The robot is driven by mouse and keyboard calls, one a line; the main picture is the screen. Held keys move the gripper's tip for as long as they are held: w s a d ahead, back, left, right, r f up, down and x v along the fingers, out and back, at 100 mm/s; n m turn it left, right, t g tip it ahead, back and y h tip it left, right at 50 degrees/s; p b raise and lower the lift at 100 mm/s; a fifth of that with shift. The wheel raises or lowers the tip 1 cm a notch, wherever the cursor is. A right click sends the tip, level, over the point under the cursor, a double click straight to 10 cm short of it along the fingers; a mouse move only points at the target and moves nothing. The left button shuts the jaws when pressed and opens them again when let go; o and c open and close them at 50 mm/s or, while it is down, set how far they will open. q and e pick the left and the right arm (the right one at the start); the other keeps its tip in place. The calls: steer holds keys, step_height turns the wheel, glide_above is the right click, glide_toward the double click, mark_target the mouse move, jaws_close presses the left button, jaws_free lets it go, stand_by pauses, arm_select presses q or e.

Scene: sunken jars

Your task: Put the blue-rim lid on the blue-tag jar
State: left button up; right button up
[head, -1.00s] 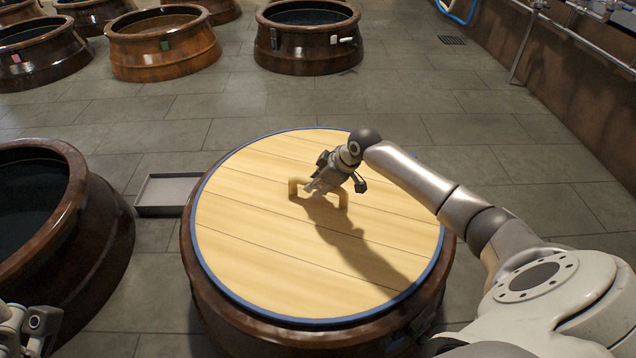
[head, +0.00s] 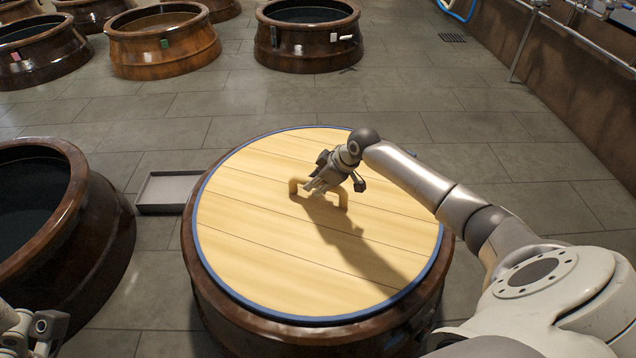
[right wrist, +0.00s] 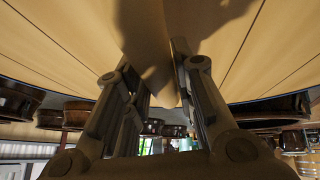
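The blue-rim lid (head: 240,235) is a round disc of pale wood planks with a blue edge and a raised wooden handle (head: 297,186). It lies flat over the mouth of a large brown jar (head: 215,315) in the middle of the head view; no tag shows on this jar's visible side. My right gripper (head: 318,186) is at the middle of the handle, its fingers on either side of the bar and seeming closed on it. My left gripper (head: 45,325) shows only partly at the lower left.
An open brown jar (head: 105,235) stands close on the left. A shallow grey tray (head: 168,190) lies on the floor between it and the lidded jar. Several open jars stand behind, one with a green tag (head: 165,44). Floor at the right is clear up to a wall with pipes.

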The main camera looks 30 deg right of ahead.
steer(key=o, duration=0.4)
steer(key=shift+s+f, duration=0.25)
steer(key=shift+f, duration=0.1)
steer(key=shift+s+d+r, duration=0.15)
steer(key=shift+r, duration=0.25)
steer(key=v, duration=1.1)
steer(key=shift+r, duration=0.3)
